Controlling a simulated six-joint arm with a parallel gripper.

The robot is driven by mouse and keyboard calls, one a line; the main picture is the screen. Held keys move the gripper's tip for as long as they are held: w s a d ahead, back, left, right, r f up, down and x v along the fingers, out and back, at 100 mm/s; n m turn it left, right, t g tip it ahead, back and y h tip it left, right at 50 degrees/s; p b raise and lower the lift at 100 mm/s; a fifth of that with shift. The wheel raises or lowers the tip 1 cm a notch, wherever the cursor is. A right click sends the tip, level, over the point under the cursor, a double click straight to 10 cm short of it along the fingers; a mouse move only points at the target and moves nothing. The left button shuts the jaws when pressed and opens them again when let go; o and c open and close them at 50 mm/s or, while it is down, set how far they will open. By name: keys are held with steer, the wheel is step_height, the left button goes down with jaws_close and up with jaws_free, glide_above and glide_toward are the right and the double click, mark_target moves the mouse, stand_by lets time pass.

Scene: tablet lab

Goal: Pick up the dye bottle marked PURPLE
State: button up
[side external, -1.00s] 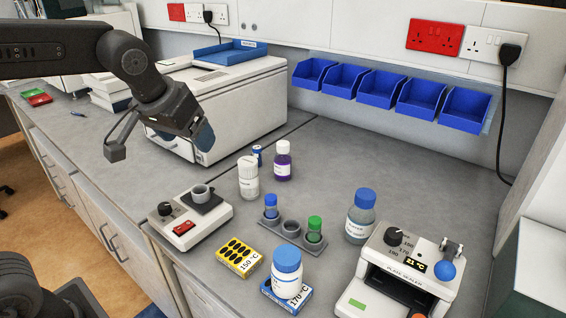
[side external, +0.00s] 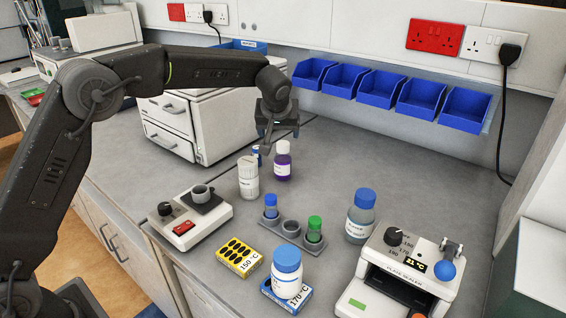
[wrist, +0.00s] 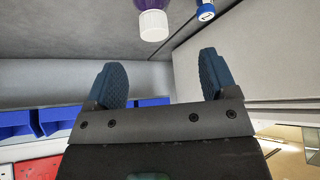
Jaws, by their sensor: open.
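The bottle with purple contents (side external: 283,167) and a white cap stands upright on the bench behind the white-capped bottle. Its label is too small to read. In the wrist view its white cap (wrist: 153,25) shows at the top edge, beyond the fingertips, with most of the bottle cut off. My gripper (side external: 280,133) is open and empty, just above and behind this bottle's cap in the side view, with no clear contact. In the wrist view the two blue-grey pads of my gripper (wrist: 160,66) are wide apart with nothing between them.
A grey rack (side external: 291,229) holds blue- and green-capped vials. A white machine (side external: 205,125) stands behind. The bench right of the purple bottle is clear.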

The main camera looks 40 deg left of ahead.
mark_target(283, 144)
steer(key=x, duration=0.4)
steer(key=shift+w+a+f, duration=0.15)
steer(key=shift+w+f, duration=0.05)
steer(key=shift+f, duration=0.1)
steer(key=shift+w+d+x, duration=0.1)
steer(key=shift+d+x, duration=0.05)
steer(key=shift+x, duration=1.2)
steer(key=shift+w+d+x, duration=0.1)
steer(key=shift+d+x, duration=0.05)
steer(key=shift+x, duration=1.2)
